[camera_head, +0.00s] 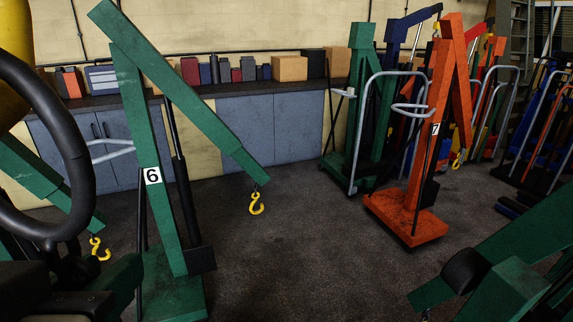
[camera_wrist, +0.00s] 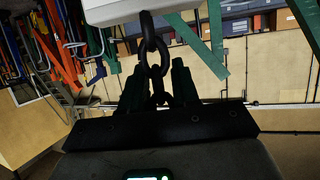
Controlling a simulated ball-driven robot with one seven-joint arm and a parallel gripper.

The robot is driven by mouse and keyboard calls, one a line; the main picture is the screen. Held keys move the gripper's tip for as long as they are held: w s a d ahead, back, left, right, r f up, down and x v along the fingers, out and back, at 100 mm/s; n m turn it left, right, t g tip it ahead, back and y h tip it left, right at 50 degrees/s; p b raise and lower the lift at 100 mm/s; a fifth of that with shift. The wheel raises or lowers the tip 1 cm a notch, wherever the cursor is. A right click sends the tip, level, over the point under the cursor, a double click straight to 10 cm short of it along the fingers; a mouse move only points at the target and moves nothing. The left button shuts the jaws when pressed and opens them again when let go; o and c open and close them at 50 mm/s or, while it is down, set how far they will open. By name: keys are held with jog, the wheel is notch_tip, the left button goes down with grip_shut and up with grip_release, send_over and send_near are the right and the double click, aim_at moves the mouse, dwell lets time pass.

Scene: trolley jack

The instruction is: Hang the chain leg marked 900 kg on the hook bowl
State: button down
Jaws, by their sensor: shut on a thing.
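In the wrist view, my gripper (camera_wrist: 157,88) is shut on a dark chain (camera_wrist: 152,44). Its links run between the two fingers to a pale grey block (camera_wrist: 140,10) at the top edge. No 900 kg marking is legible. In the head view, a yellow hook (camera_head: 256,203) hangs from the boom of the green crane numbered 6 (camera_head: 150,160), its bowl empty. A second yellow hook (camera_head: 99,248) hangs from another green boom at lower left. I cannot tell which hook is meant. My gripper and the held chain are not discernible in the head view.
A large black ring (camera_head: 80,170) blocks the left edge. The orange crane numbered 7 (camera_head: 410,200) stands right of centre. A green beam (camera_head: 500,250) crosses the lower right. A workbench (camera_head: 270,88) with boxes lines the wall. Floor (camera_head: 300,240) between cranes 6 and 7 is clear.

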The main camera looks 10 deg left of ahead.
jog(key=c, duration=0.8)
grip_release()
jog(key=shift+o, duration=0.2)
